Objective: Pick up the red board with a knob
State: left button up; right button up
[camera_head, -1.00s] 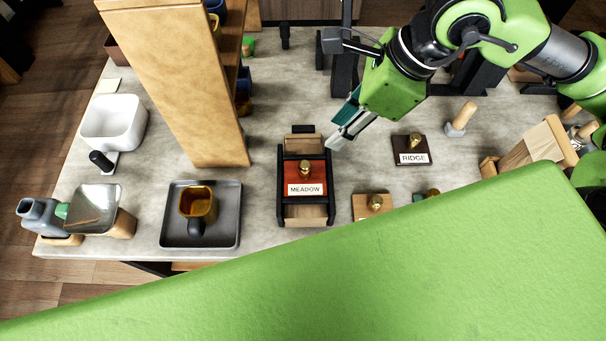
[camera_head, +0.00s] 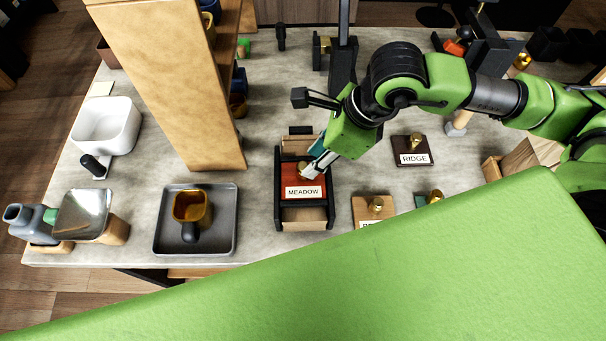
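The red board (camera_head: 290,184) bears a white label reading MEADOW and lies in a black-sided wooden holder (camera_head: 308,214) near the middle of the table. Its brass knob (camera_head: 301,167) is partly covered by the fingertips of my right gripper (camera_head: 309,171). The fingers reach down at the knob from the upper right. I cannot tell whether they touch the knob or are closed on it. My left gripper is not in view.
A dark RIDGE board (camera_head: 414,158) and a light wooden board (camera_head: 374,208), both with knobs, lie to the right. A grey tray (camera_head: 162,238) with a brown cup (camera_head: 190,203) and a tall wooden shelf (camera_head: 168,85) stand left. My green body part hides the front right.

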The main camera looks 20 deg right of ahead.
aim_at(304, 166)
jog(key=shift+a+f+p, duration=0.25)
jog(key=shift+a+p, duration=0.1)
jog(key=x, duration=0.1)
jog(key=p+x, duration=0.1)
jog(key=x, duration=0.1)
jog(key=shift+w+a+f, duration=0.15)
jog(key=shift+a+f, duration=0.05)
jog(key=shift+a, duration=0.1)
jog(key=shift+w+f, duration=0.1)
jog(key=shift+f, duration=0.25)
grip_shut()
jog(key=shift+r, duration=0.15)
